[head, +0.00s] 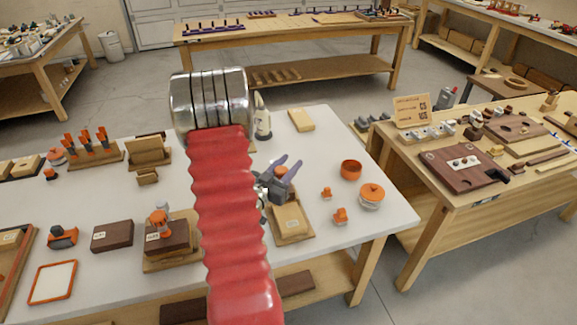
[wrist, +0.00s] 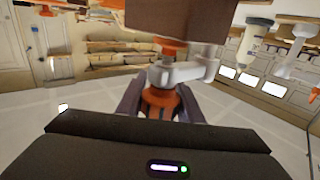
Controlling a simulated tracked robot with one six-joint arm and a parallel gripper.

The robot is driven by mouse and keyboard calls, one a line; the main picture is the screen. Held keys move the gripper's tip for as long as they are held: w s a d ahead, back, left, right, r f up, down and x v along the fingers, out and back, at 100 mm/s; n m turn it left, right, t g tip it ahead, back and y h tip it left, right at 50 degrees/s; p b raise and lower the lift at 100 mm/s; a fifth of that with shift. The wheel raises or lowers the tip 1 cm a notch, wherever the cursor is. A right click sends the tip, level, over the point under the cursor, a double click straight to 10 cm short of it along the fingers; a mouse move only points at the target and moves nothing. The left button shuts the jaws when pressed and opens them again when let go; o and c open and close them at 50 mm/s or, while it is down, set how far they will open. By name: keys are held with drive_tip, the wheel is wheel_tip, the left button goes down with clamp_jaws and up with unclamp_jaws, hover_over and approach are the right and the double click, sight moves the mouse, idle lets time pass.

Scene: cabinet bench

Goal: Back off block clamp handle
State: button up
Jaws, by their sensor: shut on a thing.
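In the wrist view my gripper (wrist: 160,108) is shut on the orange clamp handle (wrist: 161,97), with one dark finger on each side. The white clamp body (wrist: 190,72) is right beside the handle, and a brown block (wrist: 175,18) fills the top middle. In the head view a brown labelled block (head: 167,238) with an orange and white clamp (head: 160,217) sits on a wooden base left of my red arm. A dark shape with purple prongs (head: 283,175) shows right of my arm; I cannot tell if it is my gripper. My arm hides part of the bench.
A wooden fixture with a pale block (head: 290,220) stands right of my arm. An orange bowl (head: 350,170) and an orange-lidded jar (head: 371,196) stand near the right edge of the white bench (head: 395,212). A white bottle (head: 262,120) stands behind my arm.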

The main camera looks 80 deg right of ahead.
drive_tip(key=shift+s, duration=0.1)
drive_tip(key=shift+c, duration=0.8)
drive_tip(key=shift+a, duration=0.3)
drive_tip(key=shift+c, duration=0.4)
drive_tip(key=shift+d, duration=0.2)
drive_tip(key=shift+n+t, duration=0.3)
drive_tip(key=shift+t, duration=0.2)
